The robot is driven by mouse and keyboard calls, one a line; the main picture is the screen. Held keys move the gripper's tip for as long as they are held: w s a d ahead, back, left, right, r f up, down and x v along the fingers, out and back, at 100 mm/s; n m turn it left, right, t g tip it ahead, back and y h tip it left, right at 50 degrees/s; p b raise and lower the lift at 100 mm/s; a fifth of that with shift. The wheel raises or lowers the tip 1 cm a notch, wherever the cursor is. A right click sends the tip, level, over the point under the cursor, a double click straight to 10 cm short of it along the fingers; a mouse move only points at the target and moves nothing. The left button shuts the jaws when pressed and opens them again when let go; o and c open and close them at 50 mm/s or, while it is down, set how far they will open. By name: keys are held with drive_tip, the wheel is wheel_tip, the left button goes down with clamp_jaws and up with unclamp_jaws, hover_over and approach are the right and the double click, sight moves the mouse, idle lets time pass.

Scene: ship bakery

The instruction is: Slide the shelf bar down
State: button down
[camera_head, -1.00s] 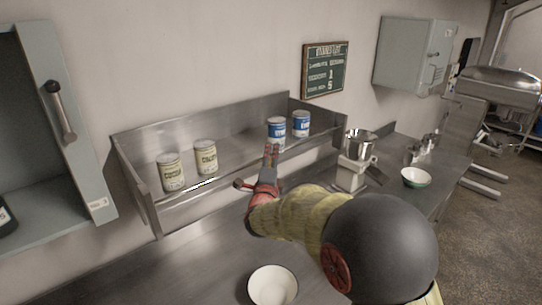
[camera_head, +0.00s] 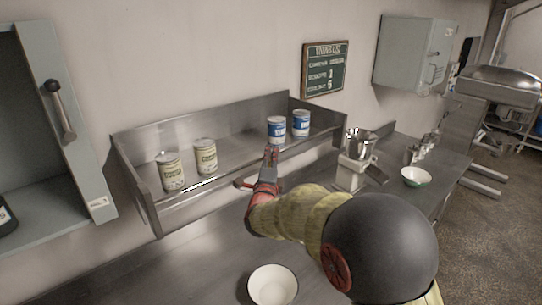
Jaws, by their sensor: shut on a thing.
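The shelf bar (camera_head: 205,184) is a thin metal rail along the front of the grey metal wall shelf (camera_head: 240,145). My gripper (camera_head: 270,154) is at the front edge of the shelf, right of the middle, with its fingers pointing up and away. It is shut on the shelf bar; the fingers and my arm hide the grip itself and part of the bar. Two cream cans (camera_head: 171,172) stand on the left of the shelf behind the bar. Two blue and white cans (camera_head: 277,129) stand on the right, just behind my fingertips.
A steel counter (camera_head: 200,265) lies below, with a white bowl (camera_head: 272,285) near my arm. An open grey cabinet (camera_head: 75,150) is on the left wall.

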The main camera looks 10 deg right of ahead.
idle(0.4)
wheel_tip(320, 180, down, 8)
drive_tip(key=b, duration=1)
drive_tip(key=shift+f, duration=0.2)
drive_tip(key=c, duration=1.8)
unclamp_jaws()
drive_tip(key=shift+c, duration=0.2)
drive_tip(key=v, duration=1.2)
